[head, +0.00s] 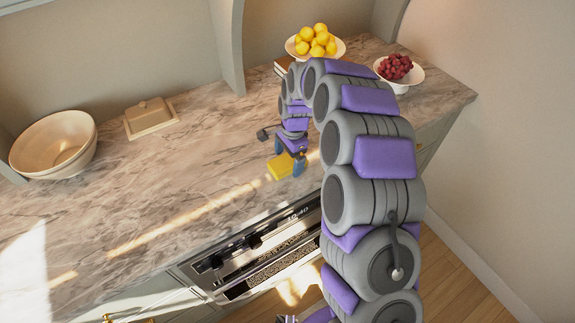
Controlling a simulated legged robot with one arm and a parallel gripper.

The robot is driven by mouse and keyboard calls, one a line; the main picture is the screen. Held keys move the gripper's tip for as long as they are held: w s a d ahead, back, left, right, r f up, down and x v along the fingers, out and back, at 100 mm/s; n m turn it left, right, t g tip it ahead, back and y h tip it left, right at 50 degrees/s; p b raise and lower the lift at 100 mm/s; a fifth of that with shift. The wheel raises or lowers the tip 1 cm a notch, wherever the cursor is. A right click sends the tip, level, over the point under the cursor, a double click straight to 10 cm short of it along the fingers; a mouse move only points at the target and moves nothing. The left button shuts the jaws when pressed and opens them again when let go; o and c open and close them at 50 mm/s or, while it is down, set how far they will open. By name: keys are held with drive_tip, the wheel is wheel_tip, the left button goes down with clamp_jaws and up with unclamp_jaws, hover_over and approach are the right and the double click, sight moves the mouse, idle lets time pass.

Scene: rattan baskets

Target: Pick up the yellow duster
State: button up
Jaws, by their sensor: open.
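The yellow duster (279,169) lies on the marble counter near its front edge, above the oven. It is a small yellow block in the head view. My gripper (289,168) points down right at the duster, with blue fingertips close to the counter. One fingertip shows at the duster's right side. The other side of the gripper is partly hidden, so I cannot tell whether the fingers touch the duster. The gripper is open.
A bowl of lemons (330,50) and a bowl of red grapes (408,80) stand at the back right. A cream bowl (57,147) and a beige butter dish (150,117) stand at the left. The counter (165,190) between is clear. An oven (262,258) is below the edge.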

sight(287, 161)
drive_tip(key=shift+f, duration=0.4)
drive_tip(key=c, duration=1.1)
drive_tip(key=shift+r, duration=0.1)
drive_tip(key=shift+r+p, duration=0.6)
drive_tip(key=shift+r, duration=1)
drive_tip(key=shift+s+r, duration=0.1)
drive_tip(key=shift+r, duration=0.15)
drive_tip(key=s+d+p, duration=0.1)
drive_tip(key=s, duration=0.4)
drive_tip(key=s+d, duration=0.2)
drive_tip(key=s, duration=0.3)
drive_tip(key=s+d+r+p, duration=0.1)
drive_tip(key=s+d, duration=0.1)
drive_tip(key=s, duration=0.3)
drive_tip(key=shift+r+p, duration=0.1)
drive_tip(key=shift+p, duration=0.25)
